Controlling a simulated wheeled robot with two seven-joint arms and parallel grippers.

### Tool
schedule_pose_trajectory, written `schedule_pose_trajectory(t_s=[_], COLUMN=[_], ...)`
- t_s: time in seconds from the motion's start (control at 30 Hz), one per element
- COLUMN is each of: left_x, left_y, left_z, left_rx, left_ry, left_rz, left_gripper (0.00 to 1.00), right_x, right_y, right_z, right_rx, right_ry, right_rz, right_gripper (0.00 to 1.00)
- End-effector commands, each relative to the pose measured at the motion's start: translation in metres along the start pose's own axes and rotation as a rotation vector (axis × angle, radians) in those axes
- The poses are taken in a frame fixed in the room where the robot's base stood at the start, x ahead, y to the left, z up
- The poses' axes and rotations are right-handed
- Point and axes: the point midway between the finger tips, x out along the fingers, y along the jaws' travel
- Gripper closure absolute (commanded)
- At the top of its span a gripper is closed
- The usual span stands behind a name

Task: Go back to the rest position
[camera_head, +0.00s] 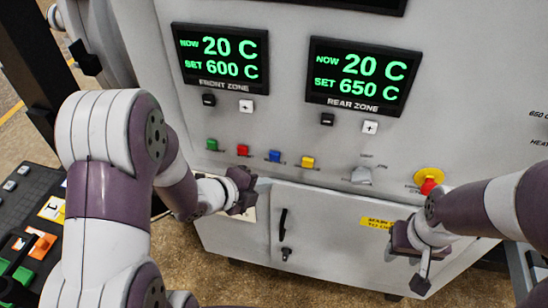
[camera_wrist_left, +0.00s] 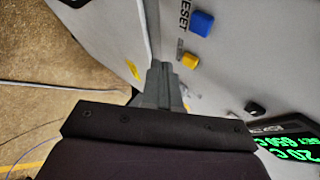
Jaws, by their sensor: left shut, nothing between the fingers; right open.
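My left gripper (camera_head: 243,188) is in front of the grey furnace cabinet (camera_head: 255,160), just below the row of coloured buttons. Its fingers are shut with nothing between them, and they also show in the left wrist view (camera_wrist_left: 160,85), pointing along the cabinet front. My right gripper (camera_head: 420,268) is in front of the lower right of the cabinet, pointing down, open and empty. Its fingers are small and partly hidden in the head view.
The front zone display (camera_head: 220,58) reads 20 C, set 600 C. The rear zone display (camera_head: 358,77) reads 20 C, set 650 C. Green, red, blue (camera_head: 275,156) and yellow buttons sit below. A red emergency knob (camera_head: 429,186) is near my right arm.

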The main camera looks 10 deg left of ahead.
Motion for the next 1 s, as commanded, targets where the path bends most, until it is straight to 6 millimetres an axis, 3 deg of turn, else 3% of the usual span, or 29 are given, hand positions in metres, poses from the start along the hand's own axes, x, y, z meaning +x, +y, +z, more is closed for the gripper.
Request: schedule_pose_trajectory(t_s=[0.77,0.87,0.93,1.0], left_x=[0.0,-0.009,-0.034,-0.063], left_y=[0.003,0.042,0.071,0.096], left_z=[0.001,0.025,0.049,0.051], left_rx=[-0.05,-0.392,-0.785,-1.187], left_ry=[-0.006,-0.174,-0.431,-0.694], left_rz=[0.014,0.177,0.286,0.345], left_gripper=[1.0,1.0,1.0,1.0], right_x=[0.0,0.0,0.004,0.014], right_y=[0.0,0.0,0.0,0.0], right_z=[0.0,0.0,0.0,0.002], right_rx=[0.0,0.0,0.0,0.0], right_ry=[0.0,0.0,0.0,0.0], right_rz=[0.0,0.0,0.0,0.0], right_gripper=[0.57,0.57,0.57,0.57])
